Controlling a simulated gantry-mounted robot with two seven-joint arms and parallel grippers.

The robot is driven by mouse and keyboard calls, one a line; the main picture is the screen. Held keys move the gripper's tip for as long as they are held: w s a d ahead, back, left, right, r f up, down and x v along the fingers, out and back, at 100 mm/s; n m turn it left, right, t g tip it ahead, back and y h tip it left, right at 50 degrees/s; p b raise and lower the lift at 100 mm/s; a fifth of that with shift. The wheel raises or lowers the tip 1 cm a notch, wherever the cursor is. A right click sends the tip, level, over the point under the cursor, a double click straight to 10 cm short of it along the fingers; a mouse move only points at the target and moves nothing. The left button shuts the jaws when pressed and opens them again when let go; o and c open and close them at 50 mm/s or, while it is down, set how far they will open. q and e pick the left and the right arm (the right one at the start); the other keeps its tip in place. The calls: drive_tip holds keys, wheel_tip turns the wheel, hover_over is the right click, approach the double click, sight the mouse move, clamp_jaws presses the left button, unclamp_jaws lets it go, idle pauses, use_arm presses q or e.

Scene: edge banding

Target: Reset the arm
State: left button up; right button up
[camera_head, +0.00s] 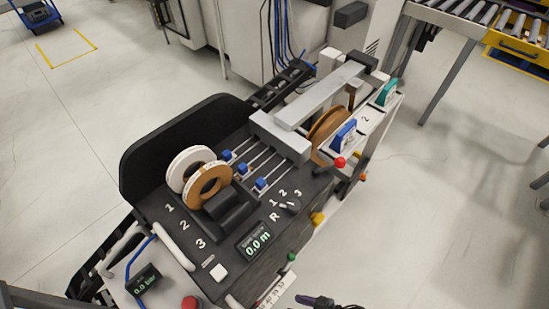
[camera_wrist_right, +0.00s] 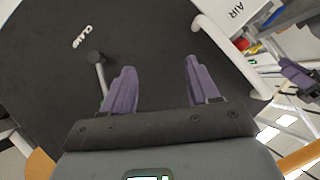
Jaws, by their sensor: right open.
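My right gripper (camera_wrist_right: 162,86) is open, with two purple fingers spread apart and nothing between them. Behind the fingers in the right wrist view is a black panel marked CLAMP, with a round-knobbed lever (camera_wrist_right: 97,66) just left of the left finger. Whether a finger touches the lever I cannot tell. A purple gripper-like part (camera_wrist_right: 300,76) shows at the right edge of that view, and a dark purple tip (camera_head: 319,301) shows at the bottom edge of the head view. I cannot tell which arm the tip belongs to. No full arm shows in the head view.
The edge banding machine (camera_head: 160,212) fills the middle of the head view, with a white roll (camera_head: 184,163) and a brown roll (camera_head: 222,181) on it. A display (camera_head: 257,242) reads 0.0 m. A white handle (camera_wrist_right: 228,55) stands right of my right gripper. Clear floor (camera_head: 460,200) lies right.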

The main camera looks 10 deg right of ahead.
drive_tip(key=w+d+r+t+h+p, duration=0.1)
drive_tip(key=w+d+r+h, duration=0.2)
drive_tip(key=r, duration=0.4)
drive_tip(key=w+r+h+p, duration=0.1)
drive_tip(key=w+r+h, duration=0.1)
drive_tip(key=r+h, duration=0.35)
drive_tip(key=s+d+r+m+g+h, duration=0.25)
drive_tip(key=s+d+r+g, duration=0.2)
drive_tip(key=d+r, duration=0.55)
wheel_tip(320, 180, up, 39)
drive_tip(key=a+p, duration=0.1)
drive_tip(key=p, duration=3.6)
drive_tip(key=shift+s+a+t+p, duration=0.3)
drive_tip(key=shift+s+a+t, duration=0.05)
drive_tip(key=shift+a, duration=0.05)
drive_tip(key=shift+f, duration=0.1)
